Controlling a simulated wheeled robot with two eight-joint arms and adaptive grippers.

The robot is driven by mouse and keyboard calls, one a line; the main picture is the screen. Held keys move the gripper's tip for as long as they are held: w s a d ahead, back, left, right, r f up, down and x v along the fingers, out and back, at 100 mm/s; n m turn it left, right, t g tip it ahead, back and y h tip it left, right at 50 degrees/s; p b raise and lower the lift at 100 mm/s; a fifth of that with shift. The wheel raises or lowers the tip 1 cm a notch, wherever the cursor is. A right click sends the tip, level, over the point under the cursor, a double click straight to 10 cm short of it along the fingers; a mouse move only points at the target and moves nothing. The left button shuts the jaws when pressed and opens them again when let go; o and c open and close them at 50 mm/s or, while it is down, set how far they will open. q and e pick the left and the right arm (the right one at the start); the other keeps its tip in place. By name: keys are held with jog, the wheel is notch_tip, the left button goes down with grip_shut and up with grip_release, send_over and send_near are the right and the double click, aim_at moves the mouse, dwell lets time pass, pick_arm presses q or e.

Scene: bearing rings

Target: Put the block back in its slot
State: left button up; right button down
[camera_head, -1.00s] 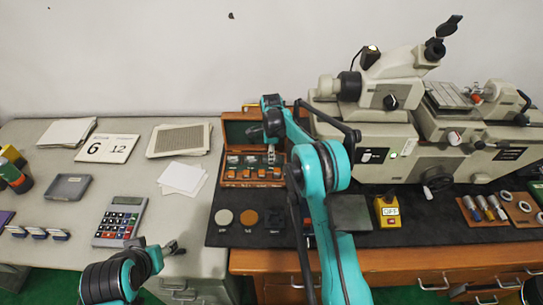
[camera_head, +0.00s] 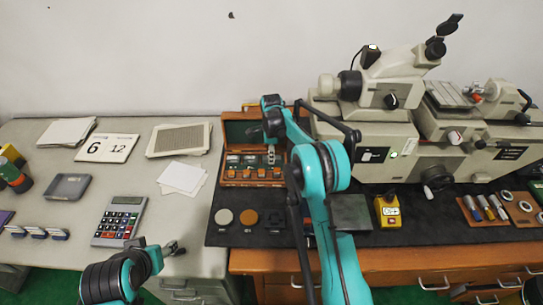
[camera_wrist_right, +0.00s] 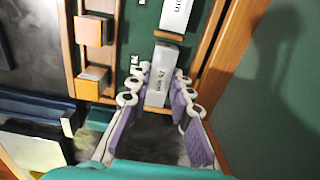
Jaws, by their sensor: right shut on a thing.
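An open wooden case (camera_head: 228,181) with a lid leaning back stands at the middle of the bench and holds several small metal blocks in rows. My right gripper (camera_head: 271,158) is over the right part of the case. My left gripper (camera_head: 170,248) is away, above the left desk's front.
A black mat (camera_head: 290,236) carries round discs (camera_head: 224,217), a grey plate (camera_head: 350,213) and a yellow switch box (camera_head: 387,210). A large grey machine (camera_head: 380,150) stands close right. A calculator (camera_head: 120,222) lies left.

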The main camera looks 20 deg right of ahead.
jog(key=shift+f, duration=0.1)
jog(key=c, duration=1.3)
grip_release()
jog(key=shift+r+p, duration=2.4)
jog(key=shift+r, duration=1.9)
